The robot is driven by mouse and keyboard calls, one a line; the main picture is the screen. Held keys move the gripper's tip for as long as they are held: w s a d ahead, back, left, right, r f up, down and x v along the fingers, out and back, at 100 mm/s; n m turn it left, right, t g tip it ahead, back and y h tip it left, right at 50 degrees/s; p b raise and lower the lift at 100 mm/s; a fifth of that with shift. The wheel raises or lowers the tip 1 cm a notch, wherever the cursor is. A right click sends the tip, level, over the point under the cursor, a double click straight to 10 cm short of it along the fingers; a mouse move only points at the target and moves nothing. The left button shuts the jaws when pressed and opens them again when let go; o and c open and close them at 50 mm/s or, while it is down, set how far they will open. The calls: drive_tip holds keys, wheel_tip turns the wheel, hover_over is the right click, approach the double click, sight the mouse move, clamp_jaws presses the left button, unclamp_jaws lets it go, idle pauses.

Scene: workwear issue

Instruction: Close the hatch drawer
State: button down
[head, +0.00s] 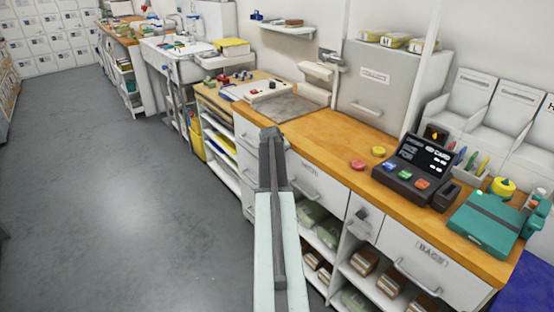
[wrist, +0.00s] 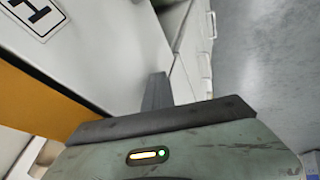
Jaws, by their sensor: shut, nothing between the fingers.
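A grey hatch front (head: 382,82) with a label and a bar handle stands at the back of the wooden counter in the head view. I cannot tell which front is the hatch drawer, or whether it is open. White drawer fronts with bar handles sit under the counter: one (head: 322,184) right of my gripper, and one marked RAGS (head: 408,246) farther right. My gripper (head: 270,136) is shut and empty, in front of the counter's edge. In the wrist view my gripper (wrist: 156,92) is before a pale flat surface (wrist: 105,50), contact unclear.
The wooden counter (head: 340,146) holds a dark keypad terminal (head: 415,168), red and yellow buttons, and a teal device (head: 486,222). Open shelves with packages lie below. A sink unit (head: 180,67) stands farther back. The grey floor (head: 120,190) at left is clear.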

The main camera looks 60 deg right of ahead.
drive_tip(key=a+r+p, duration=0.8)
drive_tip(key=a, duration=0.1)
drive_tip(key=shift+s+a, duration=0.25)
drive_tip(key=shift+s, duration=0.1)
